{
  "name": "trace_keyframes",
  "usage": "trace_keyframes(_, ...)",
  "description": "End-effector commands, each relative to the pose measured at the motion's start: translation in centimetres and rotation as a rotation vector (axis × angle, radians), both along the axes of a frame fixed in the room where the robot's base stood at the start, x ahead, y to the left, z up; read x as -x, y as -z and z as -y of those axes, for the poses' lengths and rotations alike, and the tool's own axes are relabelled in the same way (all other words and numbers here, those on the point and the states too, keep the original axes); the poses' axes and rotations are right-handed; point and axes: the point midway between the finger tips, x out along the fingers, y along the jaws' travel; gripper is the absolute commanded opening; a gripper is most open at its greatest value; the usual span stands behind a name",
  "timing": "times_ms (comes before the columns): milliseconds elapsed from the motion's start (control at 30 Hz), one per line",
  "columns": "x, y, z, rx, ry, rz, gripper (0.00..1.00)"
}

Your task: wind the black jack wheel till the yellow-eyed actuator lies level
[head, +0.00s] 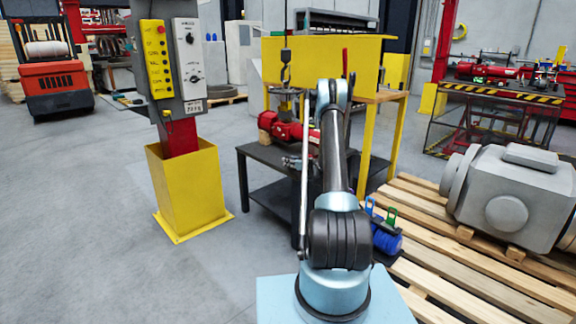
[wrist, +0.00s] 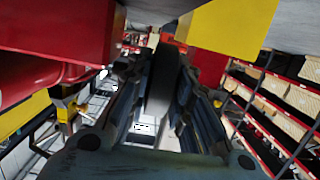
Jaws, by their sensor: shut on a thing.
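The red actuator (head: 292,132) sits on a dark table in the middle of the head view, with a hook hanging just above it. Its red body (wrist: 55,35) fills the upper left of the wrist view. I cannot make out its yellow eye or tell how level it lies. The black jack wheel (wrist: 163,82) shows edge-on between the fingers of my gripper (wrist: 158,105), which is shut on it. In the head view my gripper (head: 292,162) is small at the table's near edge, partly behind my arm, and the wheel cannot be made out there.
A yellow frame (head: 325,60) stands over and behind the dark table (head: 262,155). A control post in a yellow base (head: 187,190) stands left. A pallet (head: 440,245) with a grey housing (head: 510,195) lies right. The floor at left is clear.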

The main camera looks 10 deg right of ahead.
Motion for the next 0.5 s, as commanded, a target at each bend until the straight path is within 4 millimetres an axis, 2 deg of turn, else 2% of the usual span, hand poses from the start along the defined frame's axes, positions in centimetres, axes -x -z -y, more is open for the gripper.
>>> trace_keyframes(500,0.07,0.00,-0.16,-0.058,-0.004,0.078,0.00)
